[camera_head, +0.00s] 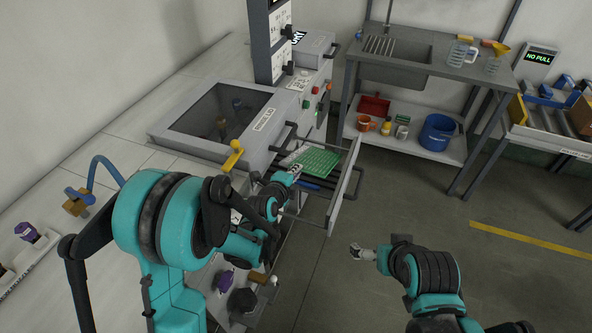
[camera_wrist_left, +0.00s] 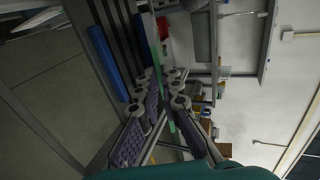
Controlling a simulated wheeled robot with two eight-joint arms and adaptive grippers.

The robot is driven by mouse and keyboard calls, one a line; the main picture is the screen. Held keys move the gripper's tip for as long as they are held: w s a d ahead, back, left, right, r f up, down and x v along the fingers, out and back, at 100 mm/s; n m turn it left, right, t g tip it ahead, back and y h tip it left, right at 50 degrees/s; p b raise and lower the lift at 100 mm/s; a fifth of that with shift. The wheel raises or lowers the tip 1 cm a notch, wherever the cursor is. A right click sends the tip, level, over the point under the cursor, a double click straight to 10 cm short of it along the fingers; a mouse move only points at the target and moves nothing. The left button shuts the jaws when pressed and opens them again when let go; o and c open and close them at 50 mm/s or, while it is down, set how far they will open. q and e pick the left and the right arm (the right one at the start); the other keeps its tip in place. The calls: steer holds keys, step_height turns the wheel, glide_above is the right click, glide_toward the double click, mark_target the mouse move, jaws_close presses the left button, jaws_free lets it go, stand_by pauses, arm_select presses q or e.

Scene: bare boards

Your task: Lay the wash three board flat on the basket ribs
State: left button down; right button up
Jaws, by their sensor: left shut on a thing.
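A green board (camera_head: 319,162) is over the pulled-out drawer basket (camera_head: 345,187) of the grey machine. My left gripper (camera_head: 295,171) is shut on the board's near-left edge. In the left wrist view the board shows as a thin green strip (camera_wrist_left: 154,42) between the fingers (camera_wrist_left: 168,98). It is nearly edge-on, roughly parallel to the dark basket ribs (camera_wrist_left: 121,40). I cannot tell whether it touches the ribs. A blue strip (camera_wrist_left: 107,62) lies by the ribs, also partly visible under the board (camera_head: 309,185). My right gripper (camera_head: 361,252) is away over the floor; its jaw opening is unclear.
Floor right of the drawer is clear.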

arm_select(q)
steer(key=shift+f, duration=0.5)
steer(key=c, duration=1.6)
jaws_free()
steer(key=shift+c, duration=0.2)
steer(key=shift+o, duration=0.3)
steer(key=o, duration=1.6)
steer(key=shift+s, duration=0.15)
steer(key=shift+s+a, duration=0.25)
steer(key=shift+s, duration=0.4)
steer(key=shift+s, duration=0.1)
